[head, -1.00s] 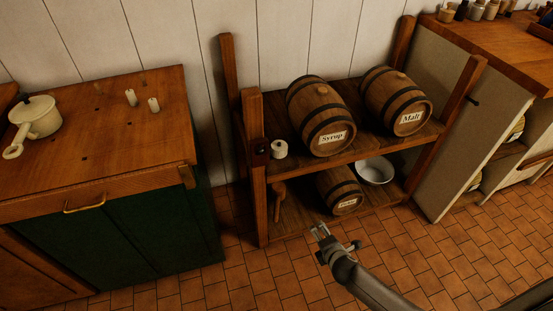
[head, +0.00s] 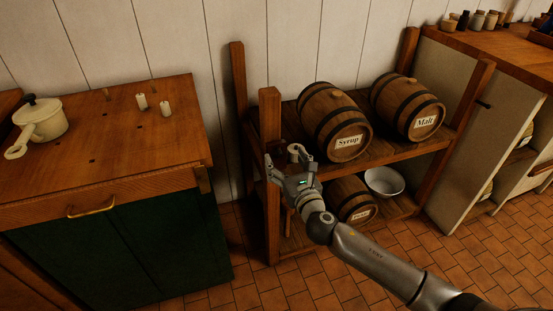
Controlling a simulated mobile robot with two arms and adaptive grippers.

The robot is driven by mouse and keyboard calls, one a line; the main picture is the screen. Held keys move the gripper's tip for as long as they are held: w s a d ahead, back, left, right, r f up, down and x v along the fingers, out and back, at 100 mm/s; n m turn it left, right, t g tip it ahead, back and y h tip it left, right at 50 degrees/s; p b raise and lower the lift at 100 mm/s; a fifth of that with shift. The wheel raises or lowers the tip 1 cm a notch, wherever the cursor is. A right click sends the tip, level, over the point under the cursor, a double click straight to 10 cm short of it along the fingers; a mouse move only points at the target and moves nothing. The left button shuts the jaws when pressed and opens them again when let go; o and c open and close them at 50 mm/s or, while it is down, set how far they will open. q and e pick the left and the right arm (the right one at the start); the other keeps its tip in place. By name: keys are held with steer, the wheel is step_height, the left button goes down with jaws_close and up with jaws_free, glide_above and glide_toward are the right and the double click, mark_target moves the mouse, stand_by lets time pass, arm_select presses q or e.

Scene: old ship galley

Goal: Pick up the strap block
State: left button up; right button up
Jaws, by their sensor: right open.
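My right gripper (head: 283,158) is open at the left end of the rack's upper shelf, beside the front left post. A small pale roll-like item (head: 295,149) shows just behind its right finger. I cannot make out a strap block for certain. The spot between the post and the pale item is largely covered by the gripper, and I cannot tell whether the fingers touch anything. My left gripper is not in view.
The wooden rack (head: 269,115) has upright posts. Its upper shelf holds a Syrup barrel (head: 333,115) and a Malt barrel (head: 410,105). Below are a smaller barrel (head: 350,200) and a white bowl (head: 384,182). A cabinet (head: 130,165) stands left, with a pot (head: 42,120) on top.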

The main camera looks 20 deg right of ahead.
mark_target(277, 150)
steer(key=w, duration=0.2)
steer(key=w+a+b, duration=0.1)
steer(key=w, duration=0.2)
steer(key=shift+w+f, duration=0.1)
steer(key=shift+f, duration=0.05)
steer(key=shift+w, duration=0.25)
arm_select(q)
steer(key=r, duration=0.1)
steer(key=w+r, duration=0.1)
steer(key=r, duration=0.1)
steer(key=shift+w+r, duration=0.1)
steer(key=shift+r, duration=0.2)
arm_select(e)
steer(key=c, duration=1.1)
steer(key=shift+r, duration=0.3)
